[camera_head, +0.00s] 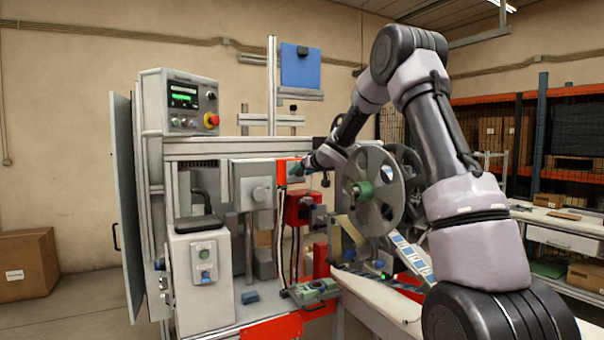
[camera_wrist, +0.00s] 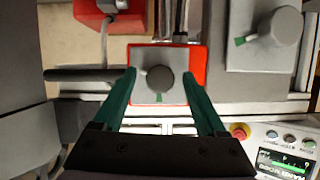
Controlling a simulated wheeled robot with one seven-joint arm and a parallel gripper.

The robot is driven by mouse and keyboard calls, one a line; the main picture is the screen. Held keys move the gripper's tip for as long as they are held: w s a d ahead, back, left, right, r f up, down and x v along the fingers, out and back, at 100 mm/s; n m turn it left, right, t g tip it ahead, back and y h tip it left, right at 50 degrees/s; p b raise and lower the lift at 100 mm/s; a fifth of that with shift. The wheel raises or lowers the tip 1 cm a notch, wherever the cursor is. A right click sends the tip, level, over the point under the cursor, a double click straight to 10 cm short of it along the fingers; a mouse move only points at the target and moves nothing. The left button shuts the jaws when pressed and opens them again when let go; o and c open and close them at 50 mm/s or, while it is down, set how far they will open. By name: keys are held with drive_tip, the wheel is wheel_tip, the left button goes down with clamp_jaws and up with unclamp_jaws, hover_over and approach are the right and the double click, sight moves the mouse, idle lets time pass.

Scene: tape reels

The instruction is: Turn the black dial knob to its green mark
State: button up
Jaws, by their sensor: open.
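In the wrist view a round dark grey-black dial knob (camera_wrist: 160,79) sits on a pale plate with a red border (camera_wrist: 199,64). A small green mark (camera_wrist: 159,98) shows on the plate just below the knob. A thin pale line lies at the knob's left edge; I cannot tell clearly where the knob points. My gripper (camera_wrist: 159,74) is open, with its green fingers on either side of the knob and gaps visible; depth is unclear. In the head view my gripper (camera_head: 297,168) is at the red-edged plate (camera_head: 281,174), and the knob there is hidden.
A larger grey knob (camera_wrist: 277,27) with its own green mark stands on a grey box at the upper right of the wrist view. A red box (camera_wrist: 118,20) with a cable is upper left. A control panel (camera_head: 184,98) with a red button and a large reel (camera_head: 382,195) stand nearby.

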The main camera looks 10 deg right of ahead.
drive_tip(key=shift+c, duration=0.3)
clamp_jaws()
drive_tip(key=shift+a+n, duration=0.1)
drive_tip(key=shift+n, duration=0.2)
drive_tip(key=shift+a+n+t+h, duration=0.2)
drive_tip(key=shift+n+t+h, duration=0.2)
drive_tip(key=shift+n+h, duration=0.7)
drive_tip(key=n+t+h, duration=0.1)
drive_tip(key=n, duration=0.3)
drive_tip(key=shift+s+f+h, duration=0.1)
drive_tip(key=shift+h, duration=0.3)
drive_tip(key=n+t+h, duration=0.1)
drive_tip(key=n+t, duration=0.1)
drive_tip(key=n, duration=0.2)
drive_tip(key=shift+f, duration=0.15)
drive_tip(key=n+t+h, duration=0.1)
drive_tip(key=n+t, duration=0.1)
drive_tip(key=n, duration=0.3)
drive_tip(key=shift+n, duration=0.3)
